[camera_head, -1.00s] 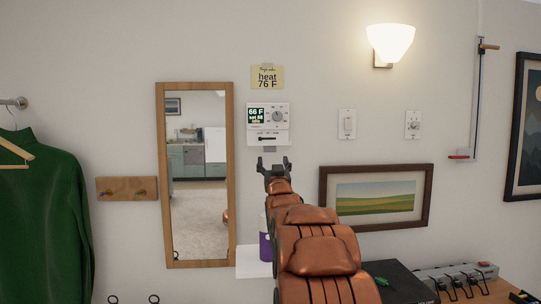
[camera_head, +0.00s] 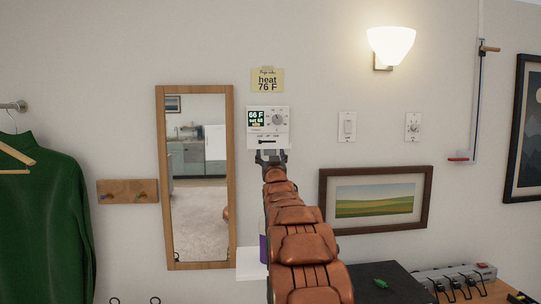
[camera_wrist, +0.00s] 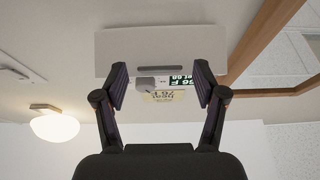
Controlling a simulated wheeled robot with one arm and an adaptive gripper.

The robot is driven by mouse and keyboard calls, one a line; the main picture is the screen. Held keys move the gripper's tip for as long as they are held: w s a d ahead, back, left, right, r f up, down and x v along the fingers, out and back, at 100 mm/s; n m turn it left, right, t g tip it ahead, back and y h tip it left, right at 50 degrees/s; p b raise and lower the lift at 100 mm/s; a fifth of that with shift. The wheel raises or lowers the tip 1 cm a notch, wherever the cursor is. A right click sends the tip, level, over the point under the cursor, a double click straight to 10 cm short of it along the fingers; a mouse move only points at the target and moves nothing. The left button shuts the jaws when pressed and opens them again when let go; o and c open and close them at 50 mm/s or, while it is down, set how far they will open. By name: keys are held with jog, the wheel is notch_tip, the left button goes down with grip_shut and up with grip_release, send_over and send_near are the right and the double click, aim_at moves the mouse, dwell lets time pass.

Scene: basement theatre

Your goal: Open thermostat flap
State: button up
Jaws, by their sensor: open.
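The thermostat (camera_head: 268,121) is a white box on the wall with a green-lit display reading 66 F, a round dial and a dark slider slot. Its lower front, where I take the flap to be, shows no visible gap. My gripper (camera_head: 271,155) is just below its bottom edge, fingers pointing at the wall, open and empty. In the wrist view, the picture is upside down. My gripper (camera_wrist: 160,86) has its two fingers apart, with a pale panel (camera_wrist: 160,47) of the thermostat ahead. Contact cannot be told. The small tab under the box is hidden by my gripper.
A yellow note (camera_head: 267,80) reading heat 76 F is above the thermostat. A wood-framed mirror (camera_head: 161,180) hangs to the left, a landscape picture (camera_head: 323,215) to the lower right. A light switch (camera_head: 347,126) is right.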

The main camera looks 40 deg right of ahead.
jog(key=c, duration=1.1)
jog(key=shift+c, duration=0.2)
jog(key=shift+f+b, duration=0.2)
jog(key=shift+b, duration=0.3)
